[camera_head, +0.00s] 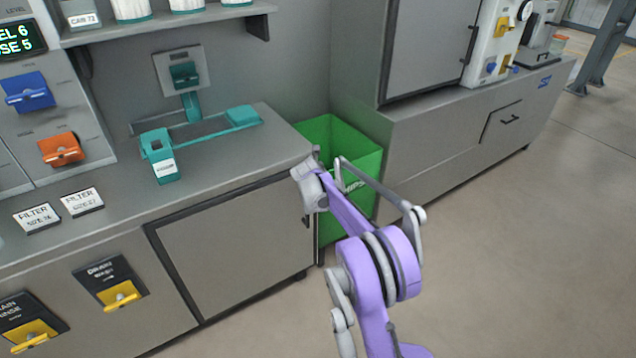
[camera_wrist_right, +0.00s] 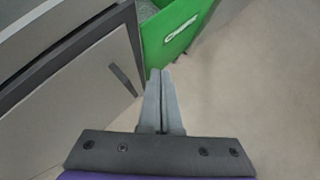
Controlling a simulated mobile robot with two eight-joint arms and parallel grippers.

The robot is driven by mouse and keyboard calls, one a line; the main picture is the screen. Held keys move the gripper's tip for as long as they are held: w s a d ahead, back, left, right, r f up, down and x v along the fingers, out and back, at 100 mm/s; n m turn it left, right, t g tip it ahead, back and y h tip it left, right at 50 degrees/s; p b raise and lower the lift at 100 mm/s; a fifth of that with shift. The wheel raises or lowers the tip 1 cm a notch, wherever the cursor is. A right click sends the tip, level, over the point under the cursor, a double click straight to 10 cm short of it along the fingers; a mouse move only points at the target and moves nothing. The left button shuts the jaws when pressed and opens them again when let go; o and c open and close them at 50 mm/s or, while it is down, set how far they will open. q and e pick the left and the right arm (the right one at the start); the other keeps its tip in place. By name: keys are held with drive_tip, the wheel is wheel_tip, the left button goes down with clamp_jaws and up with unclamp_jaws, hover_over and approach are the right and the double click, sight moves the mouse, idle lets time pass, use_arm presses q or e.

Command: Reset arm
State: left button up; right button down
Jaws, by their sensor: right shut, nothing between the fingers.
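My right arm, purple and grey, reaches up from the bottom of the head view, with its wrist end in front of the green bin. In the right wrist view my right gripper (camera_wrist_right: 160,75) is shut and empty, its two grey fingers together. It points towards the floor gap between the cabinet and the green bin (camera_wrist_right: 187,30). In the head view the fingers are hidden behind the wrist. My left gripper is not in view.
A grey counter (camera_head: 225,155) with a teal fixture (camera_head: 160,155) stands at the left. The green bin (camera_head: 350,150) is beside it, next to another grey cabinet (camera_head: 455,140). Orange (camera_head: 61,149) and blue (camera_head: 27,92) handles are on the left panel. Open floor (camera_head: 530,250) lies at the right.

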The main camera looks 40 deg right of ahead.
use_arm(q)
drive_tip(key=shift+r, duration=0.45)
use_arm(e)
drive_tip(key=shift+s+a+r, duration=0.15)
drive_tip(key=shift+s+r, duration=0.65)
drive_tip(key=shift+s+a+r, duration=0.1)
drive_tip(key=shift+s+r, duration=0.65)
drive_tip(key=shift+s, duration=0.05)
